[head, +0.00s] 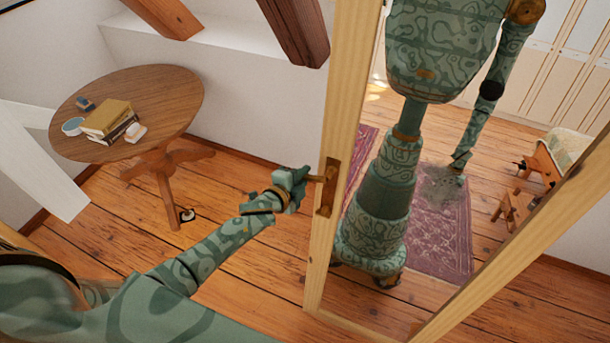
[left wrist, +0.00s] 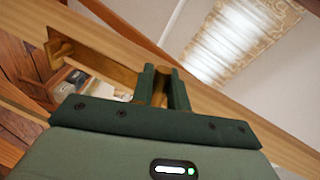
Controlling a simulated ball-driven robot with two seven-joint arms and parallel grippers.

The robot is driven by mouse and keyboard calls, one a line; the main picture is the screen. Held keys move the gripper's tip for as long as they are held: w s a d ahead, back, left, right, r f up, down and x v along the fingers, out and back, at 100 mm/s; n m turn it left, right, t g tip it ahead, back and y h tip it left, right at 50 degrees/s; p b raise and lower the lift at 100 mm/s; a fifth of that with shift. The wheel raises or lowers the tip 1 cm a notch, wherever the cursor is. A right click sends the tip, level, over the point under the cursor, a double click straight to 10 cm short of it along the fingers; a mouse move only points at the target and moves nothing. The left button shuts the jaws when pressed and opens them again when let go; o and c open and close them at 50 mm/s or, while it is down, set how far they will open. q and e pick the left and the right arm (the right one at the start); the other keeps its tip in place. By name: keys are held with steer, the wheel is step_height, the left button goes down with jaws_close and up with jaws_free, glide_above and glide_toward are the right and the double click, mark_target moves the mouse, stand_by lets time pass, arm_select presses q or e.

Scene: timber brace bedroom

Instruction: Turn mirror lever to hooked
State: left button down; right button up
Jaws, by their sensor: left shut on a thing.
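The mirror (head: 340,95) has a pale timber frame and stands at the middle right of the head view. Its brass lever (head: 317,178) sits on an upright brass plate (head: 328,190) on the left post and points left, roughly level. My left gripper (head: 300,177) is shut on the lever's outer end, left of the post. In the left wrist view the green fingers (left wrist: 164,85) are close together, and they hide most of the lever between them. My right gripper shows only as a reflection.
A round wooden table (head: 165,92) with books (head: 107,118) stands at the left. A sloping timber brace (head: 298,30) hangs down at the top, and a white one (head: 42,165) is at the left edge. The plank floor (head: 240,255) is clear around my left arm.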

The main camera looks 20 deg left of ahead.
arm_select(q)
steer(key=shift+r+m+y+p, duration=0.3)
steer(key=shift+r+m+p, duration=0.45)
steer(key=shift+m, duration=0.35)
steer(key=shift+w, duration=0.1)
steer(key=shift+a, duration=0.1)
steer(key=c, duration=1.4)
jaws_free()
steer(key=p+v, duration=0.1)
steer(key=v, duration=1.5)
steer(key=shift+r, duration=0.35)
